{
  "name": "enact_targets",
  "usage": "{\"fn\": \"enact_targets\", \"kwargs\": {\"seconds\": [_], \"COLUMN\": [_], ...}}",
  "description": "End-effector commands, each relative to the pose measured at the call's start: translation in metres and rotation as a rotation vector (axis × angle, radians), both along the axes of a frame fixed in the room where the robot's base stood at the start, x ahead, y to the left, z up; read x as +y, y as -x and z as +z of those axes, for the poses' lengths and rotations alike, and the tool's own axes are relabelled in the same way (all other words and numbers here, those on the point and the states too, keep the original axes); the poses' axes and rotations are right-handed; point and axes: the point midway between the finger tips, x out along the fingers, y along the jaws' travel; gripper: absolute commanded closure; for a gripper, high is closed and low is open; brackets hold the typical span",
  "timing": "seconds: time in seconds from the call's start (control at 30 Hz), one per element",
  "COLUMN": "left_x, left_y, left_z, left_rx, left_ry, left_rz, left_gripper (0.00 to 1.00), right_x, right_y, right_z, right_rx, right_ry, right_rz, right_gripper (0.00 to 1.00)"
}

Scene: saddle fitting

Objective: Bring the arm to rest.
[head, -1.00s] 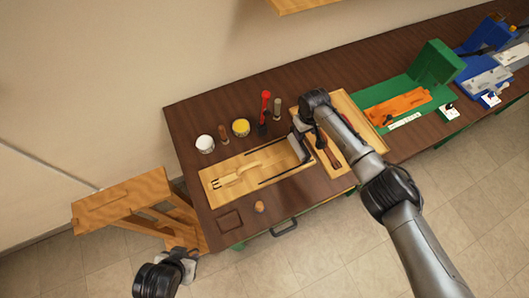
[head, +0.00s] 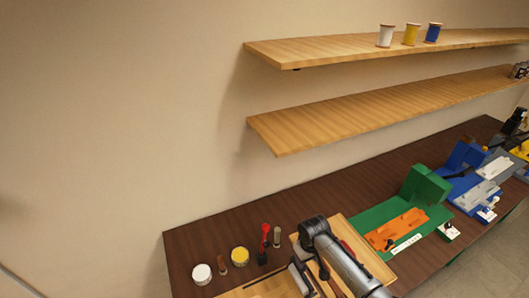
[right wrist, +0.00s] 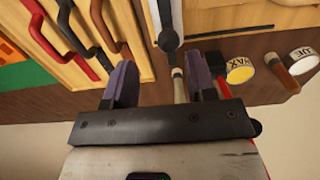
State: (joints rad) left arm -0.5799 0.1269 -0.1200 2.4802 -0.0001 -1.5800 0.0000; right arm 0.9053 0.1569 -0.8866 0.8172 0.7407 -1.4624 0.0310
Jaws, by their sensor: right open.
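My right arm (head: 345,262) reaches in from the lower right in the head view, over the brown workbench (head: 215,240). Its gripper (head: 301,277) hangs low over the wooden boards and is partly cut off by the lower edge. In the right wrist view my right gripper (right wrist: 163,82) is open, its two purple-grey fingers apart. A wooden-handled tool (right wrist: 179,88) shows between the fingers, but nothing is clasped. My left gripper does not show in the head view now.
A wooden tool tray (head: 345,232) lies under my arm. A white tin (head: 201,274), a yellow tin (head: 239,257) and a red-handled tool (head: 265,238) stand left of the gripper. Green (head: 425,186) and blue (head: 465,157) fixtures stand right. Two shelves (head: 400,50) hang above.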

Motion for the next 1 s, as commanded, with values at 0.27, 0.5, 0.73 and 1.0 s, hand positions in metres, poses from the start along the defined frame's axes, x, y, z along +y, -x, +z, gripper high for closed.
{"fn": "enact_targets", "kwargs": {"seconds": [0.27,0.5,0.73,1.0], "left_x": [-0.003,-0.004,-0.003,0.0], "left_y": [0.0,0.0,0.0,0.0], "left_z": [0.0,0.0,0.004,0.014], "left_rx": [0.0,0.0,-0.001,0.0], "left_ry": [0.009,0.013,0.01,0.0], "left_rz": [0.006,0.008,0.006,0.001], "left_gripper": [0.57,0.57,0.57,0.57], "right_x": [0.01,0.065,0.074,0.014], "right_y": [-0.01,-0.03,0.011,0.11], "right_z": [0.029,0.164,0.26,0.27], "right_rx": [-0.101,-0.479,-0.796,-0.956], "right_ry": [0.09,0.059,-0.044,-0.148], "right_rz": [0.096,0.227,0.213,0.018], "right_gripper": [0.49,0.49,0.49,0.49]}}
